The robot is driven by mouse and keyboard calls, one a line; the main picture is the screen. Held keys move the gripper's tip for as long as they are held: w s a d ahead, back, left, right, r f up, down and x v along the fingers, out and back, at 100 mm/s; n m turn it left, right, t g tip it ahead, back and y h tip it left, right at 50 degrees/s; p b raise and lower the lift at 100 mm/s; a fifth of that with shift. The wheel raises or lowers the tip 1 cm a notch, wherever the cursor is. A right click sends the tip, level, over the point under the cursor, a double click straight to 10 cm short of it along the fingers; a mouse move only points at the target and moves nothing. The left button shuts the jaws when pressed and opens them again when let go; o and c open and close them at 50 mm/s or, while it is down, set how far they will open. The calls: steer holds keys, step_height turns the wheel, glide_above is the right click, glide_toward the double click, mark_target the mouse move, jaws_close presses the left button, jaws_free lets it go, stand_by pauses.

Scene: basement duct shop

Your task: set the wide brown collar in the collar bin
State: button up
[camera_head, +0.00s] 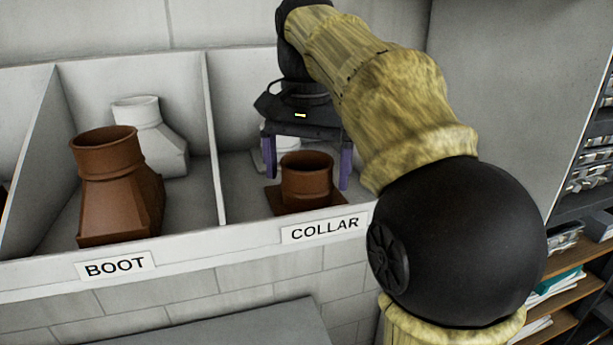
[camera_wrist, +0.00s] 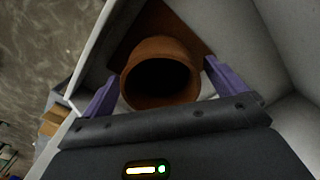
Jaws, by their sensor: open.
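The wide brown collar (camera_head: 307,182) is a short round pipe on a square base flange. It rests in the collar bin (camera_head: 244,184), close to the front lip above the COLLAR label (camera_head: 325,229). My gripper (camera_head: 306,178) points down over it, with one purple finger on each side. In the wrist view the collar (camera_wrist: 160,72) lies between the spread fingers of my gripper (camera_wrist: 160,80), with a gap showing beside each. The collar's lower edge is partly hidden by the bin's lip. A pale grey piece (camera_head: 262,158) sits behind it, mostly hidden.
The boot bin to the left holds a brown boot (camera_head: 120,190) and a white boot (camera_head: 150,135). A thin divider (camera_head: 214,150) separates the bins. A grey wall panel (camera_head: 500,90) stands at right, with shelves (camera_head: 570,260) beyond it.

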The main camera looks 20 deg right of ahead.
steer(key=shift+r+p, duration=0.55)
steer(key=shift+r, duration=2.25)
steer(key=shift+s, duration=0.1)
